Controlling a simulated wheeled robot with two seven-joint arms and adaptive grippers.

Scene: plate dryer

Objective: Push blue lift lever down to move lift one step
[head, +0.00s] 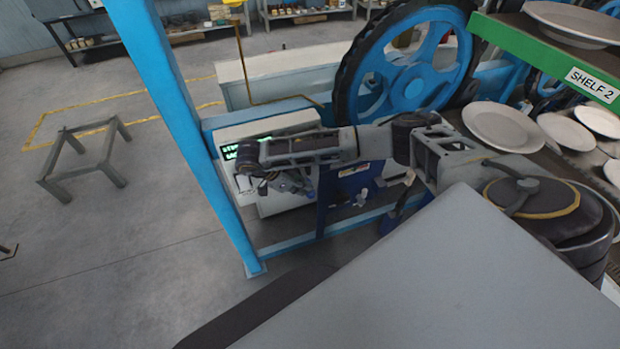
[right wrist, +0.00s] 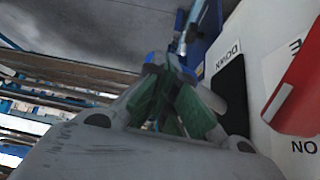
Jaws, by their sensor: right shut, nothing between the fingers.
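My right arm comes in from the right in the head view. Its gripper (head: 287,183) is in front of the white control box (head: 268,122) with the green display. In the right wrist view the right gripper (right wrist: 176,68) is shut, its green-padded fingers together with nothing between them. A thin blue and grey lever-like rod (right wrist: 190,27) stands just past the fingertips. I cannot tell whether they touch it. The lever cannot be made out clearly in the head view. My left gripper is not in view.
A blue upright post (head: 178,110) stands left of the gripper. A large blue wheel (head: 415,75) is behind the arm. Plates (head: 502,126) lie on a rack under a green shelf edge (head: 540,50) at right. A red part (right wrist: 297,85) is beside the gripper. Floor at left is open around a low stand (head: 85,155).

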